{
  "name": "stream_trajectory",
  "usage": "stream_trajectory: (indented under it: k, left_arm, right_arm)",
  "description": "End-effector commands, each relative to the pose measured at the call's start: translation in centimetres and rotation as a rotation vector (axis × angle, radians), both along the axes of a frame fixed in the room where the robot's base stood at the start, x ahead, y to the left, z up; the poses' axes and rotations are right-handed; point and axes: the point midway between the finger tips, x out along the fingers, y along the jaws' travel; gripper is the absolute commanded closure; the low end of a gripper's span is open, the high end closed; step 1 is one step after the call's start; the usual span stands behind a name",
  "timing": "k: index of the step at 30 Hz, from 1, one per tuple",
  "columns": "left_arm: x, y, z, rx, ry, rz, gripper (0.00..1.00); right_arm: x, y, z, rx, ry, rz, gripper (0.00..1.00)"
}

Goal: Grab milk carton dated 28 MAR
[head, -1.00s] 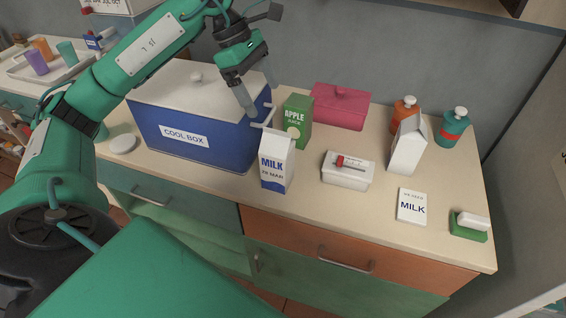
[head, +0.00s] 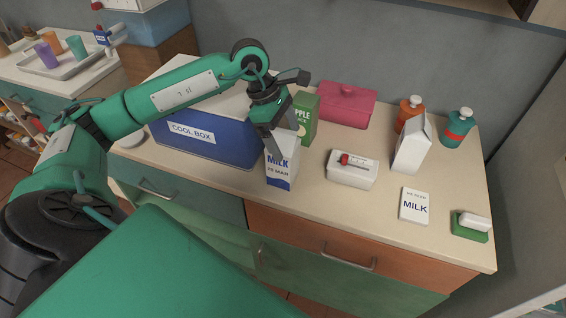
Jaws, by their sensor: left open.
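A white and blue milk carton (head: 281,176) stands upright on the counter, right of the cool box. Its front reads MILK with a small date that looks like 28 MAR. My left gripper (head: 284,138) is open at the carton's top, fingers pointing down. One finger overlaps the carton's upper front left; I cannot tell whether it touches. The carton's top is partly hidden. A second white carton (head: 411,148) stands further right, its visible sides blank. My right gripper is not in view.
The blue cool box (head: 205,140) is to the left. The front counter edge is clear.

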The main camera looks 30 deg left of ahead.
Motion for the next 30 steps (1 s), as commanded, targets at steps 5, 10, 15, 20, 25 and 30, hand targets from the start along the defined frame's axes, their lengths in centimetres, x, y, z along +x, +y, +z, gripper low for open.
stream_trajectory:
  k: [5, 10, 15, 20, 25, 30]
  left_arm:
    - [0.09, -0.40, -0.87, -0.002, -0.001, 0.000, 0.11]
    - [0.09, -0.39, -0.87, -0.001, -0.001, -0.001, 0.11]
    - [0.08, -0.38, -0.86, -0.001, -0.001, 0.000, 0.44]
    - [0.08, -0.37, -0.85, -0.001, -0.001, 0.000, 0.76]
    - [0.12, -0.38, -0.72, -0.001, -0.004, 0.000, 1.00]
    - [0.12, -0.37, -0.70, -0.001, -0.004, 0.000, 1.00]
  right_arm:
    - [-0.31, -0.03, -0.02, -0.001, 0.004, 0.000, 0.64]
    - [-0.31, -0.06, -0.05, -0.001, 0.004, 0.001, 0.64]
    - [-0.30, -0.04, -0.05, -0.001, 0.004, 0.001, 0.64]
    - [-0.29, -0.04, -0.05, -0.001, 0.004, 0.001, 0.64]
    - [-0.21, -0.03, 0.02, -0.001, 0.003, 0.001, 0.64]
    - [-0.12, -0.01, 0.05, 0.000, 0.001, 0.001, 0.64]
